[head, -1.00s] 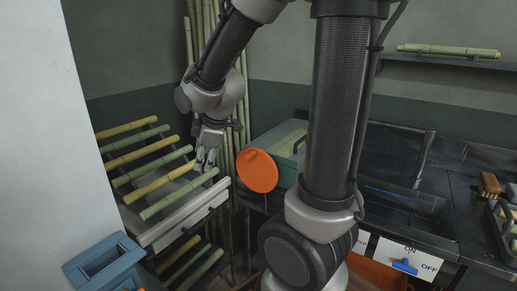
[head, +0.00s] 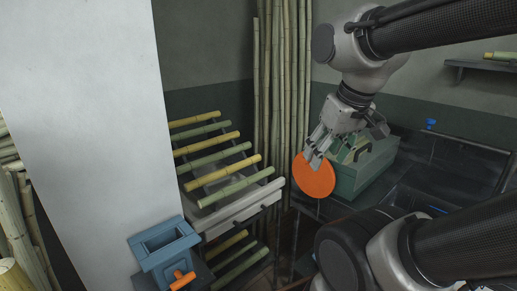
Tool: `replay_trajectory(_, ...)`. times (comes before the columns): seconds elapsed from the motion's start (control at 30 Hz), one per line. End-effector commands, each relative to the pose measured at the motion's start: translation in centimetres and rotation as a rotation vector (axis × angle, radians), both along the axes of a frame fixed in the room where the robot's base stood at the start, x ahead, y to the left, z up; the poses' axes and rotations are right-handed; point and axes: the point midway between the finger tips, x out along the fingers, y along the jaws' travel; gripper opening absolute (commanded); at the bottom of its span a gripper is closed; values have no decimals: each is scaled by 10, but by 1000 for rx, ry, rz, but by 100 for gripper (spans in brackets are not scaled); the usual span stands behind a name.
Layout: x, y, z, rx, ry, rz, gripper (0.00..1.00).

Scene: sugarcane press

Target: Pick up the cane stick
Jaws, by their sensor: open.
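Several green and yellow cane sticks lie side by side across a slanted rack left of centre; the nearest is a green cane stick (head: 240,187). More sticks lie on a lower level, such as a green one (head: 240,268). My gripper (head: 312,158) is open, pointing down, to the right of the rack and apart from its sticks. Its fingertips overlap the top of an orange disc (head: 315,182) in the picture; I cannot tell whether they touch. No stick shows between the fingers.
A green box-like machine (head: 368,170) stands behind the disc. A blue open-topped box (head: 165,245) with an orange handle (head: 182,280) stands front left. Tall canes (head: 285,80) lean in the corner. A white wall (head: 90,100) borders the left; a dark counter (head: 450,160) is at right.

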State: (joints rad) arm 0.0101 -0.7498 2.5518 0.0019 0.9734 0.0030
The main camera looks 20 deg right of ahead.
Motion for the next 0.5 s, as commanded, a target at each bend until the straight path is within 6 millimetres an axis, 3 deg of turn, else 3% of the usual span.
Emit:
replay_trajectory(0.17, 10, -9, -28, 5, 148, -41, 55)
replay_trajectory(0.27, 28, -7, -49, 63, 253, -92, 55)
replay_trajectory(0.5, 109, 15, -113, 319, 350, -313, 55)
